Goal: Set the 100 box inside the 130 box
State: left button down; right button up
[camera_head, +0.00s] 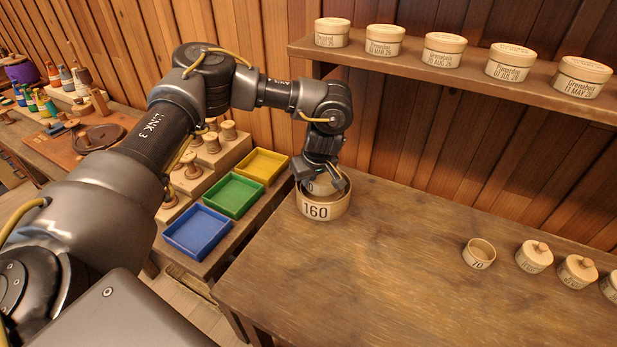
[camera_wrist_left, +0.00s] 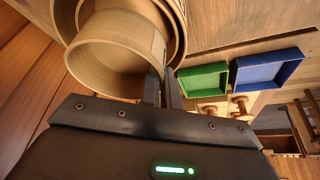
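The large round box marked 160 (camera_head: 316,211) stands on the table at its back left corner. A smaller round box (camera_head: 312,187) shows at its mouth; its label is mostly covered, only a 0 reads. My left gripper (camera_head: 336,182) is over the 160 box. In the left wrist view its fingers (camera_wrist_left: 160,72) pinch the wall of an open, empty round box (camera_wrist_left: 112,62), apparently the 100 box. Behind it, larger round walls (camera_wrist_left: 178,25) show nested, apparently the 130 box inside the 160 box. I cannot tell whether the held box touches the bottom.
A small box marked 70 (camera_head: 479,256) and several lidded boxes (camera_head: 534,258) stand at the right. A shelf (camera_head: 400,66) with lidded boxes runs above the table's back. Blue (camera_head: 198,232), green (camera_head: 234,196) and yellow (camera_head: 264,166) trays lie left. The table's middle is clear.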

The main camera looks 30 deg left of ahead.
pick_arm(q)
jog(key=shift+f, duration=0.2)
dwell(0.4)
jog(key=shift+f+b, duration=0.45)
jog(key=shift+f, duration=0.25)
dwell(0.4)
jog(key=c, duration=1.2)
grip_release()
jog(key=shift+o, duration=0.2)
jog(key=shift+r, duration=0.15)
jog(key=shift+r+p, duration=0.65)
jog(key=shift+p, duration=0.05)
